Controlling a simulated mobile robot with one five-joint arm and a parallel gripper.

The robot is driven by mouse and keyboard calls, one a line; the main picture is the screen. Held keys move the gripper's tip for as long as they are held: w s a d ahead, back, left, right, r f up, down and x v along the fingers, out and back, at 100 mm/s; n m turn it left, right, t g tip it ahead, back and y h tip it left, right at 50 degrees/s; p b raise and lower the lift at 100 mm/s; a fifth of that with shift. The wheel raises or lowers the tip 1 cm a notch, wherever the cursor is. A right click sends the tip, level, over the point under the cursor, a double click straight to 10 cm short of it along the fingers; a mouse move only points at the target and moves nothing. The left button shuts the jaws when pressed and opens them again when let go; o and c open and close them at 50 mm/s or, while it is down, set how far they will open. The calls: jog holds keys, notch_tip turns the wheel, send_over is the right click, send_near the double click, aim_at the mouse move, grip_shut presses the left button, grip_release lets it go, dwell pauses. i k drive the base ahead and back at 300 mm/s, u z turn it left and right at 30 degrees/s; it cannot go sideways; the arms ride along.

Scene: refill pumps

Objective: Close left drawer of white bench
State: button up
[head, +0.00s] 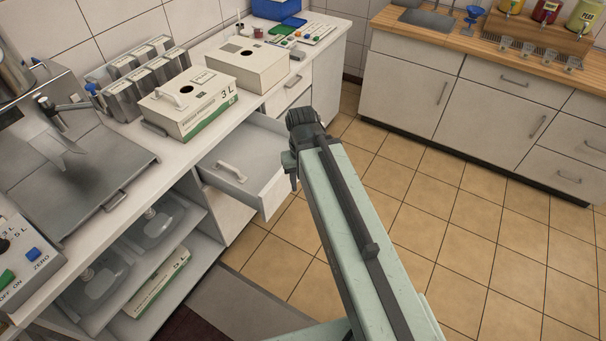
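The white bench (205,53) runs along the left side of the head view. I cannot tell whether the gripper touches the drawer. The fingers are mostly hidden behind the arm's end, so their opening does not show.
White 3 L boxes (188,103) and grey containers (137,82) stand on the bench top. Open shelves with clear jugs (160,222) lie below. The tiled floor (450,215) right of my arm is clear, up to a wood-topped counter (465,38) at the back right.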

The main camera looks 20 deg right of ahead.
aim_at(255, 146)
jog(key=z, duration=0.05)
jog(key=i, duration=1)
jog(key=u, duration=0.05)
jog(key=k, duration=0.5)
jog(key=u, duration=0.75)
jog(key=i, duration=0.5)
jog(key=u, duration=0.25)
